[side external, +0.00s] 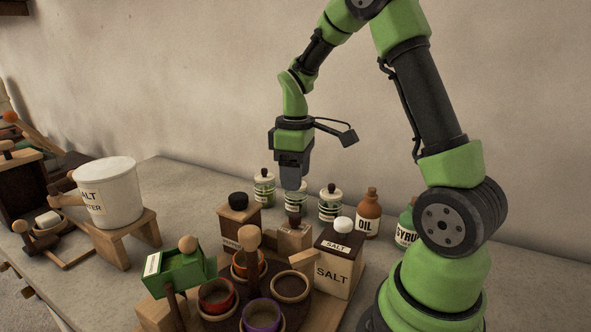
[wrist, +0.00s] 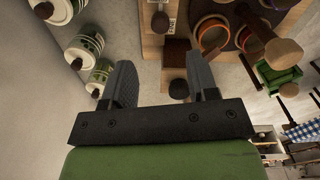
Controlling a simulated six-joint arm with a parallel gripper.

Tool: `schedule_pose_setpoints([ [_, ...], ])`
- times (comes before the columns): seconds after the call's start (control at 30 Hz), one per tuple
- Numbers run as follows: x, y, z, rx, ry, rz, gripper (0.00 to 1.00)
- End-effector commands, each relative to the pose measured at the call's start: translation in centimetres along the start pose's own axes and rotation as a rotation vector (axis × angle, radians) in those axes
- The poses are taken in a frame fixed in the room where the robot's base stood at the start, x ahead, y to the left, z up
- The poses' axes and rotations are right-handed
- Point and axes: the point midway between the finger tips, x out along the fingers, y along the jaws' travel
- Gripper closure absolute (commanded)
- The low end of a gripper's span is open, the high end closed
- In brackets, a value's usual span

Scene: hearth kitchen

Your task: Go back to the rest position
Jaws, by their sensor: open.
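My gripper (side external: 292,178) hangs pointing down above the counter in the side external view, over the back of the group of containers. In the wrist view its two fingers (wrist: 163,82) are spread apart with nothing between them. In the side external view the green striped jars stand behind and beside it, one of them (side external: 264,189) just to its left. A wooden box with a dark knob (side external: 238,222) stands below and to the left of it. The fingertips partly cover a jar behind them, and I cannot tell the exact gap.
A salt box (side external: 338,262), an oil bottle (side external: 368,215) and a syrup bottle (side external: 405,228) stand near my arm's base. A green box (side external: 175,272) and colored rings (side external: 262,315) are in front. A white salt water pot (side external: 110,193) sits on a wooden stand at left. The space above is clear.

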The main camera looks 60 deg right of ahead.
Motion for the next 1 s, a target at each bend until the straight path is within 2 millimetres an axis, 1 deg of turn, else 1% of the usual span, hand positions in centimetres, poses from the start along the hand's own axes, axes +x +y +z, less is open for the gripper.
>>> schedule_pose_setpoints([
  [0.03, -0.5, 0.0, 0.0, 0.000, 0.003, 0.002, 0.46],
  [0.1, -0.7, 0.0, 0.0, 0.001, 0.001, 0.000, 0.46],
  [0.43, -0.9, -0.1, 0.0, 0.002, 0.002, 0.001, 0.46],
  [0.47, -1.1, -0.2, 0.0, 0.005, 0.006, 0.003, 0.46],
  [0.57, -2.4, -1.2, -0.1, 0.031, 0.039, 0.015, 0.46],
  [0.67, -4.8, -3.5, 0.0, 0.089, 0.108, 0.032, 0.46],
  [0.7, -5.9, -4.6, 0.2, 0.119, 0.145, 0.036, 0.46],
  [0.77, -7.5, -6.5, 0.7, 0.169, 0.204, 0.037, 0.46],
  [0.8, -8.5, -7.7, 1.1, 0.204, 0.244, 0.032, 0.46],
  [0.9, -10.4, -10.7, 2.5, 0.286, 0.343, 0.005, 0.46],
  [1.0, -11.7, -13.4, 4.3, 0.365, 0.437, -0.040, 0.46],
])
